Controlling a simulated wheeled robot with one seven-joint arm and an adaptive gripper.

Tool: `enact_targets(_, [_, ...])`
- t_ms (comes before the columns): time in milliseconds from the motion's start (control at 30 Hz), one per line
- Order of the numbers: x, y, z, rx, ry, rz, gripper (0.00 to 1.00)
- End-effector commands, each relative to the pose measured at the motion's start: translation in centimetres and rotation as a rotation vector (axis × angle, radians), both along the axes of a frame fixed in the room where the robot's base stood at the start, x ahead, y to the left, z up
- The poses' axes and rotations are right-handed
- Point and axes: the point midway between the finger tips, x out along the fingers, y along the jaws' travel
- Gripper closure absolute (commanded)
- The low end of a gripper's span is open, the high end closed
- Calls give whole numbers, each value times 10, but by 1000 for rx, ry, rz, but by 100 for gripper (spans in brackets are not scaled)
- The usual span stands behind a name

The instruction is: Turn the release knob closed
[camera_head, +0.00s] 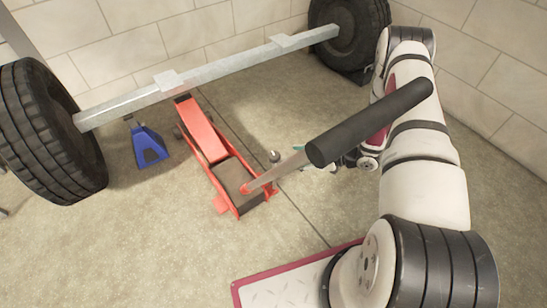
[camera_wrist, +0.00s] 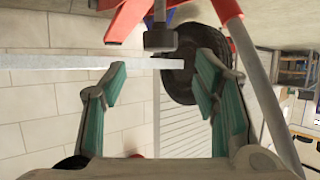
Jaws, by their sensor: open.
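The release knob (camera_head: 274,156) is a small grey knob beside the red floor jack (camera_head: 203,132) in the head view. In the wrist view the dark knob (camera_wrist: 160,39) is at the top centre, on a short grey stem, just beyond the fingertips and between their lines. My gripper (camera_head: 312,166) is to the right of the knob in the head view, partly hidden behind the jack handle (camera_head: 372,122). In the wrist view my gripper (camera_wrist: 160,72) has its two teal-padded fingers wide apart with nothing between them. I cannot tell the knob's turn angle.
The jack handle slants up across the view, close to my arm. The jack's front is under the grey axle beam (camera_head: 225,68), which has a tyre (camera_head: 48,130) at the left and another (camera_head: 352,28) at the back. A blue jack stand (camera_head: 149,147) stands left. The front-left floor is clear.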

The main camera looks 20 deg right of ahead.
Motion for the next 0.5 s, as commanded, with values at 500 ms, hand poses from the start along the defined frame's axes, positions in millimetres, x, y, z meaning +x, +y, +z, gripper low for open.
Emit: enact_targets(500, [46,61,-33,-1,1,0,45])
